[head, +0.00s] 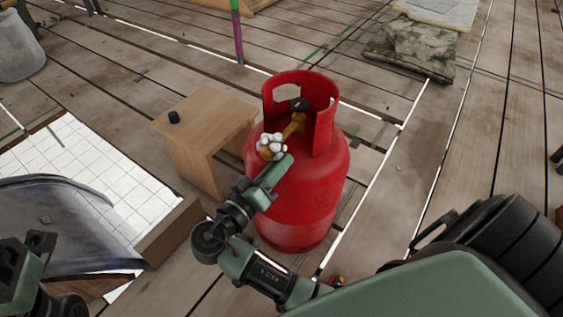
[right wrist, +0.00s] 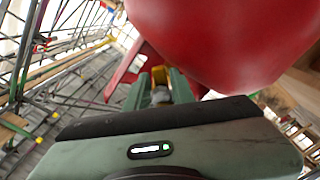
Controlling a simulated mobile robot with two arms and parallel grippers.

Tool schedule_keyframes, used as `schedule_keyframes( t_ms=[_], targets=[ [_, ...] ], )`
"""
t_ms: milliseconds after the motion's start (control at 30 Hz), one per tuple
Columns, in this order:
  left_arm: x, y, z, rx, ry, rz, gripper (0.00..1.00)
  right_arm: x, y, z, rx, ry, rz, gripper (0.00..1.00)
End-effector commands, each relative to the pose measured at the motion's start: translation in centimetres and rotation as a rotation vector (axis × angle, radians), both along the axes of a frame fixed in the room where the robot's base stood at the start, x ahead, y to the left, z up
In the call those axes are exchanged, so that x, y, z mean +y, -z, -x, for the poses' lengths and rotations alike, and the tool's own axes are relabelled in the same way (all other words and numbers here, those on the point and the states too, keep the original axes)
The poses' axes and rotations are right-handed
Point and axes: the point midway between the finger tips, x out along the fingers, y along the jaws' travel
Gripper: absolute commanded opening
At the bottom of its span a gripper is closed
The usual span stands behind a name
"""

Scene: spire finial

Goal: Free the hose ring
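A red gas cylinder (head: 305,205) stands upright on the planks, with a black knob (head: 300,104) and a brass fitting (head: 297,125) inside its collar. A lumpy white mass (head: 271,146) covers the brass end that points towards me; any ring under it is hidden. My right gripper (head: 284,163) is right beside this end. In the right wrist view its green fingers (right wrist: 160,92) stand apart, with a yellow and grey piece between them; I cannot tell whether they press on it. Part of my left arm shows at the lower left; its fingertips are not clear.
A wooden stool-like block (head: 205,125) with a small black cap (head: 174,117) stands left of the cylinder. A white-tiled panel (head: 85,165) and a dark curved sheet (head: 60,215) lie further left.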

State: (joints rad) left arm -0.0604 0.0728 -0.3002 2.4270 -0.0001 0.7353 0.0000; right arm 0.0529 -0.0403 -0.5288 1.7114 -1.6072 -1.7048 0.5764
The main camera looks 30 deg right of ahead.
Motion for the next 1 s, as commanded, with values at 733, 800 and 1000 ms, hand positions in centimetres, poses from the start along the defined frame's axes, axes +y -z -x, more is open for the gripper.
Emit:
schedule_keyframes(
  t_ms=[733, 800, 1000],
  targets=[
    [-0.08, -0.36, 0.02, -0.013, 0.0, -0.002, 0.64, -1.38, -0.09, -0.59, 0.003, -0.002, 0.0, 0.0],
    [-0.06, -0.58, 0.08, -0.016, 0.0, -0.001, 0.64, -1.38, -0.18, -0.57, 0.011, -0.001, 0.003, 0.0],
    [0.19, 0.08, -0.02, 0.038, 0.001, 0.005, 0.64, -1.42, -0.67, -0.38, 0.071, -0.001, 0.026, 0.0]
  ],
)
